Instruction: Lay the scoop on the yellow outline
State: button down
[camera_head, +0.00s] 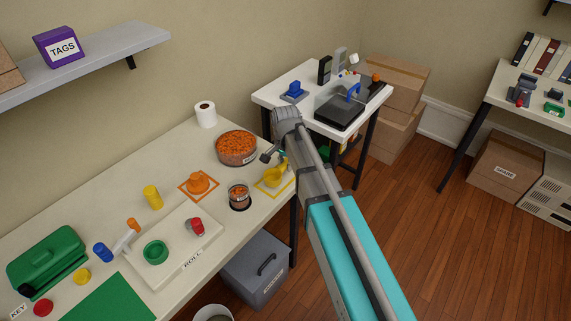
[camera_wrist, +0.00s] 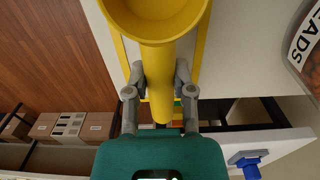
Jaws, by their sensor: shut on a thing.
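The yellow scoop (camera_head: 276,174) is at the right end of the long pale table. It also shows in the wrist view (camera_wrist: 155,25), bowl at the top and handle running down between the fingers. My gripper (camera_wrist: 160,82) is shut on the scoop's handle; it shows partly in the head view (camera_head: 283,157). The yellow outline (camera_head: 286,189) is on the tabletop under the scoop, and its lines run on both sides of the scoop in the wrist view (camera_wrist: 204,52). I cannot tell whether the scoop touches the surface.
A large bowl of orange beads (camera_head: 237,149) stands behind and left of the scoop. A small jar (camera_head: 239,194) stands close by on the left. An orange piece (camera_head: 198,183) sits in an orange outline. The table's right edge is near; a small white table (camera_head: 270,99) stands beyond.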

jog(key=shift+f+b, duration=0.65)
dwell(0.8)
jog(key=shift+c, duration=2)
grip_release()
jog(key=shift+r, duration=0.1)
jog(key=shift+r+p, duration=2.95)
jog(key=shift+p, duration=0.15)
jog(key=s+d+r+n+p, duration=0.2)
jog(key=s+d+n, duration=0.5)
jog(key=s+d, duration=0.7)
jog(key=d, duration=0.4)
jog(key=shift+s+r+n, duration=0.2)
jog(key=shift+s+n, duration=0.05)
jog(key=shift+n, duration=0.05)
